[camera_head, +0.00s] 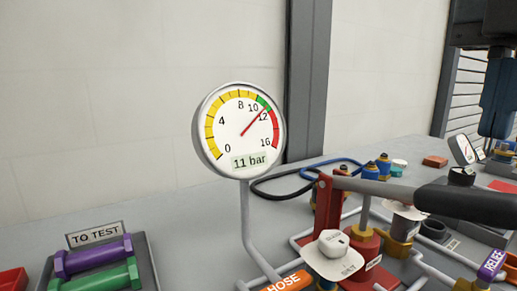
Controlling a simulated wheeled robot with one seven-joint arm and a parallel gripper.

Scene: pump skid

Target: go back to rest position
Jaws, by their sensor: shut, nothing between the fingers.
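My gripper (494,132) hangs down at the upper right edge of the head view, its dark blue body partly cut off by the frame. Its fingers point down and are shut, with nothing held. It is above the right back part of the bench, well to the right of the round pressure gauge (238,130). The gauge needle points between 10 and 12, and its display reads 11 bar.
A lever with a black grip (470,203) reaches in from the right over pipes and valves. A tray (151,275) labelled TO TEST holds a purple and a green part. Blue and black hoses (318,165) lie behind the gauge. The bench (190,225) left of the gauge post is clear.

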